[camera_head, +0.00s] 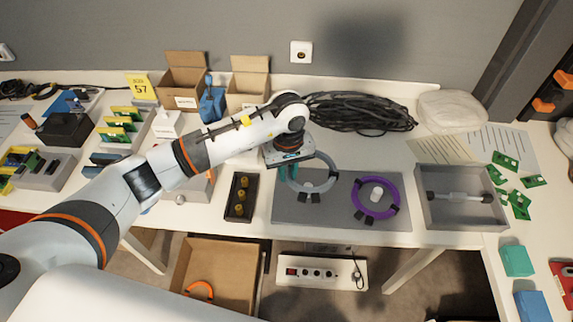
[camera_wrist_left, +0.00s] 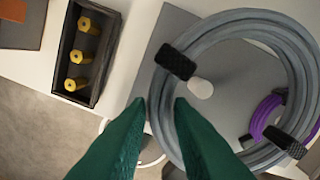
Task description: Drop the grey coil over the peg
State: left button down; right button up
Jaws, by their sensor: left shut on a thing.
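The grey coil (camera_head: 333,170) is a ring with black ties, held at its edge by my left gripper (camera_head: 288,160). In the left wrist view the green fingers (camera_wrist_left: 159,102) are shut on the near left side of the coil (camera_wrist_left: 215,34). A short white peg (camera_wrist_left: 200,88) shows through the ring's opening there; the coil appears above the board, but its height is hard to tell. The peg (camera_head: 308,186) stands on the left of a grey board (camera_head: 340,213). A purple coil (camera_head: 358,201) lies around a second white peg (camera_head: 377,193). My right gripper is out of view.
A black tray with yellow pegs (camera_head: 241,197) stands left of the board. A grey bin with a metal bar (camera_head: 462,222) stands to its right. Black cables (camera_head: 360,113) lie behind. An open carton (camera_head: 215,275) is below the table's front edge.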

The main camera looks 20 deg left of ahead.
aim_at(287, 183)
pick_arm(q)
jog(key=shift+s+f+b, duration=0.3)
jog(key=shift+f, duration=0.1)
jog(key=f, duration=0.1)
jog(key=f+b, duration=0.1)
jog(key=f, duration=0.1)
jog(key=shift+w+f+b, duration=0.2)
jog(key=shift+f+b, duration=0.1)
jog(key=shift+r, duration=0.2)
jog(key=shift+s, duration=0.1)
jog(key=shift+f, duration=0.15)
jog(key=shift+f+b, duration=2.65)
jog(key=shift+b, duration=0.1)
jog(key=c, duration=1.2)
grip_release()
jog(key=shift+r, duration=0.1)
